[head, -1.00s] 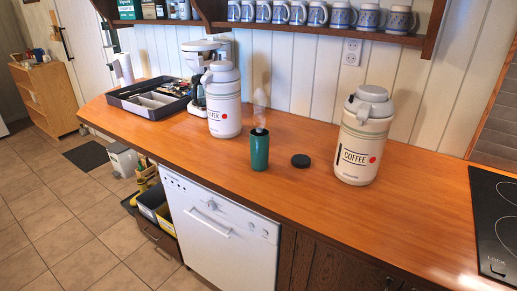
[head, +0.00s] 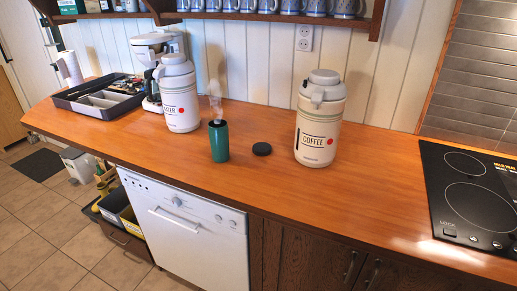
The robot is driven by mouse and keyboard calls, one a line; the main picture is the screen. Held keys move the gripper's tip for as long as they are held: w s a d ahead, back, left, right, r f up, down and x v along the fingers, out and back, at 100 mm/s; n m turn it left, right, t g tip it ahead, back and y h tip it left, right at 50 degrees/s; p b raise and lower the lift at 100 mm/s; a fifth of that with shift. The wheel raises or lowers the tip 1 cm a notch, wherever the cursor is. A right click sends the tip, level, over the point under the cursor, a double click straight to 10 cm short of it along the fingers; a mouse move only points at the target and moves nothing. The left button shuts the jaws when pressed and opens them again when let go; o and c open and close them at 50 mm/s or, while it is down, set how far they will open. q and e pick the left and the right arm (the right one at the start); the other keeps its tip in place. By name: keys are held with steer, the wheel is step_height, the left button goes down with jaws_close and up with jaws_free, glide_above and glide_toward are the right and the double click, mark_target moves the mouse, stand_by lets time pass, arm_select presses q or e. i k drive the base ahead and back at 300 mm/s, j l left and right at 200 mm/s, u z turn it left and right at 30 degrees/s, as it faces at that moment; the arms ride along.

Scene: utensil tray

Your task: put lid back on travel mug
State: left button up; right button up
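The green travel mug (head: 219,143) stands upright and open on the wooden counter, with pale steam rising above it. The round black lid (head: 262,149) lies flat on the counter just to the right of the mug, apart from it. Neither of my grippers shows in the head view.
The coffee dispenser (head: 318,120) stands right of the lid, and the water dispenser (head: 180,95) behind left of the mug. A coffee maker (head: 152,75) and a dark utensil tray (head: 97,112) are farther left. A black cooktop (head: 470,195) is at right. The counter (head: 300,195) in front is clear.

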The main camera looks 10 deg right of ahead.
mark_target(219, 137)
steer(key=i+j+z, duration=0.1)
steer(key=j, duration=0.25)
steer(key=i+j+z, duration=0.15)
steer(key=i+j, duration=0.15)
steer(key=i+j+z, duration=0.1)
steer(key=j, duration=0.3)
steer(key=i+j+z, duration=0.15)
steer(key=j, duration=0.2)
steer(key=i+j+z, duration=0.1)
steer(key=j, duration=0.3)
steer(key=i+j+z, duration=0.15)
steer(key=j, duration=0.25)
